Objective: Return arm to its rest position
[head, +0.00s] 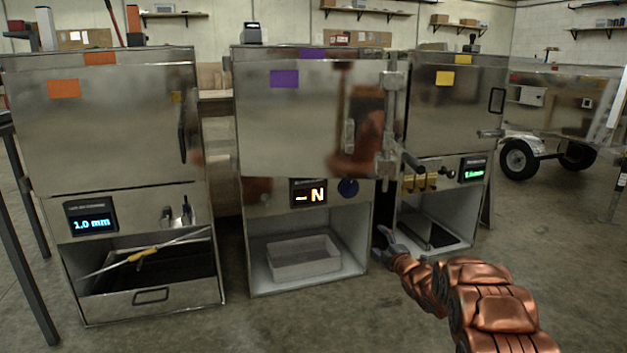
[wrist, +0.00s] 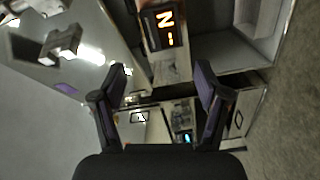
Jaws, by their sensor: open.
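My arm is copper coloured and reaches in from the lower right of the head view. My gripper (head: 386,236) is in front of the gap between the middle and right cabinets. In the wrist view, my gripper (wrist: 162,78) has its two dark fingers apart with nothing between them. The middle cabinet (head: 300,120) has a purple label, a display (head: 308,193) reading "-N" and a shut door. The display also shows in the wrist view (wrist: 165,25). A latch handle (head: 408,158) sticks out at the door's right side, above my gripper. I cannot tell how far the fingers are from it.
The left cabinet (head: 110,130) has an orange label and an open lower bay with a yellow-handled tool (head: 145,252). A light tray (head: 303,258) sits in the middle cabinet's bay. The right cabinet (head: 446,105) has a yellow label. A trailer (head: 560,110) stands behind right. Floor in front is clear.

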